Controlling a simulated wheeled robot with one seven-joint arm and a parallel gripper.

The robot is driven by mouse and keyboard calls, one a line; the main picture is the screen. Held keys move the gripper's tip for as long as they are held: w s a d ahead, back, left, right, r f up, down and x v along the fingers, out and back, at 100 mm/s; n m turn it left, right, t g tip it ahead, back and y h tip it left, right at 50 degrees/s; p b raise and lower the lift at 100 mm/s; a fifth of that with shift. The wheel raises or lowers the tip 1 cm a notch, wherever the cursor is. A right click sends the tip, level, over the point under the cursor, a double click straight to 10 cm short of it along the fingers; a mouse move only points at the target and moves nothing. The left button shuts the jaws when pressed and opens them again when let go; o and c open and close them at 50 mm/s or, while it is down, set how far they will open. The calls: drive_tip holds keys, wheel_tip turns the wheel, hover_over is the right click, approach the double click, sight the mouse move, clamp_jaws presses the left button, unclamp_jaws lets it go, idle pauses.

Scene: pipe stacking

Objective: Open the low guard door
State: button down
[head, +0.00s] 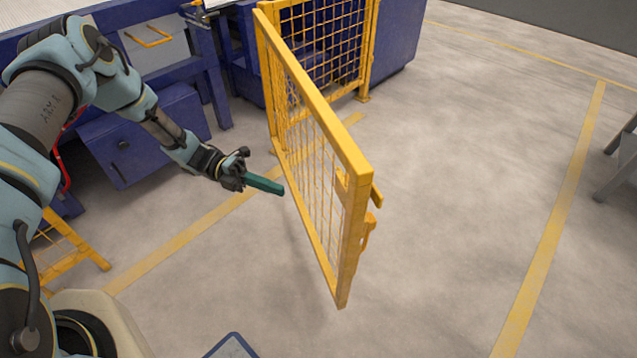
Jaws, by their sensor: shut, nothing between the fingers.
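The low guard door (305,90) is a yellow frame with wire mesh. In the head view it stands swung out from the yellow mesh fence panel (369,50) behind it, its free end toward me. A yellow handle or latch piece (368,232) sits on the right face of its free end. My gripper (280,190) is to the left of the door, its green fingers shut and empty, pointing at the mesh. The fingertips are close to the door's left face; I cannot tell whether they touch it.
A blue machine bench (150,125) stands behind my arm on the left. A low yellow mesh piece (62,262) stands at the lower left. Yellow lines (545,250) mark the floor. The floor right of the door is clear up to a grey stand (617,175) at the right edge.

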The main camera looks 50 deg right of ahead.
drive_tip(key=p, duration=0.4)
approach(345, 203)
drive_tip(key=s+a, duration=0.2)
drive_tip(key=s, duration=0.3)
drive_tip(key=d, duration=0.1)
drive_tip(key=d+p, duration=0.1)
drive_tip(key=shift+s+d+r, duration=0.1)
drive_tip(key=shift+s+d, duration=0.1)
drive_tip(key=shift+d, duration=0.2)
drive_tip(key=shift+s+d, duration=0.3)
drive_tip(key=shift+d, duration=0.3)
